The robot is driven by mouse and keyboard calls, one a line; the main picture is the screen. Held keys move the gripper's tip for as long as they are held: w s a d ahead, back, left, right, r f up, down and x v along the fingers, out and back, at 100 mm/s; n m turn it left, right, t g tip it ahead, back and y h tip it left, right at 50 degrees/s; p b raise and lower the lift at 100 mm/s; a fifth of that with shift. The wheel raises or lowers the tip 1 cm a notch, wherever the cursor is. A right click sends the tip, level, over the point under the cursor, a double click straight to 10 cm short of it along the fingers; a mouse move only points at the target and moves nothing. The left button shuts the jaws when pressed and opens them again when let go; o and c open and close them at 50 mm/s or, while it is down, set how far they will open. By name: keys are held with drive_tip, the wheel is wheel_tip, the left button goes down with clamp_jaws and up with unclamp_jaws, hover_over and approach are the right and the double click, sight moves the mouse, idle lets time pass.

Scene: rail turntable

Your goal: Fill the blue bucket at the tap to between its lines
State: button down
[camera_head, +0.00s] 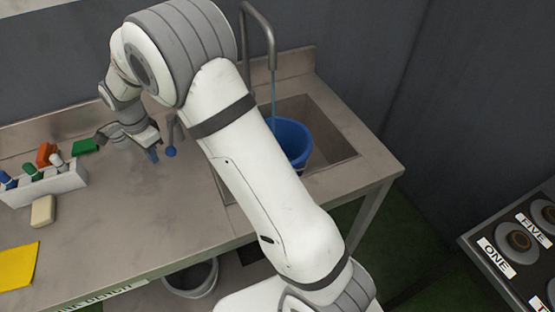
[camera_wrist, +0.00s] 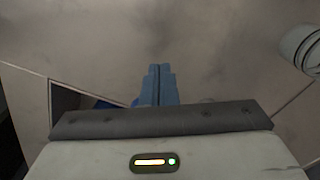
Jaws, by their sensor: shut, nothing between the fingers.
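The blue bucket (camera_head: 299,140) stands in the sink basin (camera_head: 335,150), partly hidden behind my arm. The grey gooseneck tap (camera_head: 272,45) arches above it, and a thin blue stream of water (camera_head: 273,95) falls from its spout into the bucket. The water level and the bucket's lines cannot be made out.
A white caddy (camera_head: 45,185) with bottles, a green block (camera_head: 85,146), a cream block (camera_head: 43,211) and a yellow cloth (camera_head: 18,267) lie on the left counter. A grey bucket (camera_head: 190,280) is below. A panel of labelled knobs (camera_head: 515,240) is at right. The counter's middle is clear.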

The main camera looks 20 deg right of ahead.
idle(0.3)
drive_tip(key=shift+d+b, duration=0.3)
drive_tip(key=shift+d, duration=1.8)
drive_tip(key=shift+a, duration=0.55)
wheel_tip(320, 180, up, 7)
drive_tip(key=p, duration=0.5)
hover_over(167, 149)
drive_tip(key=a, duration=0.1)
drive_tip(key=shift+a, duration=0.15)
